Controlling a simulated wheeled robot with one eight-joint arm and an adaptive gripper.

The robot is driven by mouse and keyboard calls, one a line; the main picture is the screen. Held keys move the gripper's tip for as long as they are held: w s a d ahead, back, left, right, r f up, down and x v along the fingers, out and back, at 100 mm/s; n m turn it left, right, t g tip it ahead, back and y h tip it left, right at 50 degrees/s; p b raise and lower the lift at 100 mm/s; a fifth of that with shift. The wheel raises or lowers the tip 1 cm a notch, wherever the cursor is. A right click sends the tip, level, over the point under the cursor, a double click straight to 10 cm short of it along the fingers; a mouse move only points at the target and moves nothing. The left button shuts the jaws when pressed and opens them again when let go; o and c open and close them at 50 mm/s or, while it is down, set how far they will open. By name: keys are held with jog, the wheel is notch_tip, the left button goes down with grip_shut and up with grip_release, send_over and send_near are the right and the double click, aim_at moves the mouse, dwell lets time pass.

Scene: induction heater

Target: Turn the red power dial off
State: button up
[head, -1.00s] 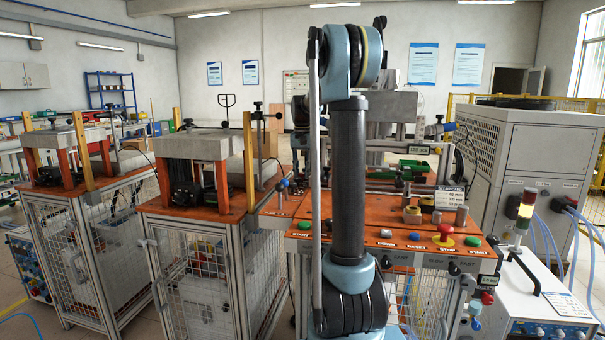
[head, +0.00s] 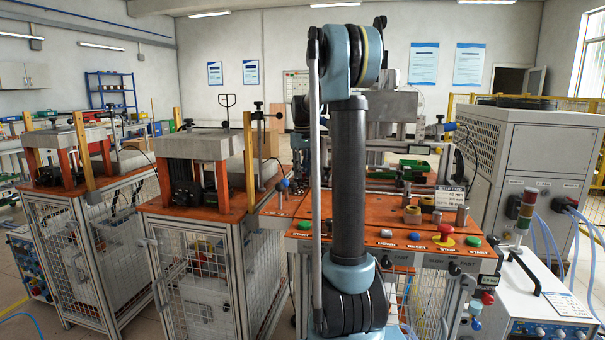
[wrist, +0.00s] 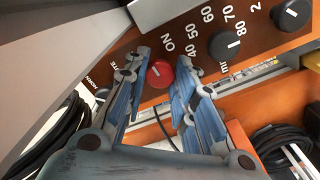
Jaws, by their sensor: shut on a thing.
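The left finger covers part of the panel lettering. In the head view my arm stands in front, and both the dial and my gripper are hidden.
Black knobs (wrist: 228,45) and (wrist: 293,15) sit right of the dial on the same panel. Black cables (wrist: 278,140) lie below right. In the head view, a red mushroom button (head: 446,240) is on the orange bench, and a signal tower (head: 527,207) stands at its right.

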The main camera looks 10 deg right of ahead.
jog(key=shift+n, duration=0.9)
jog(key=o, duration=0.8)
jog(key=shift+r, duration=0.1)
notch_tip(320, 180, up, 12)
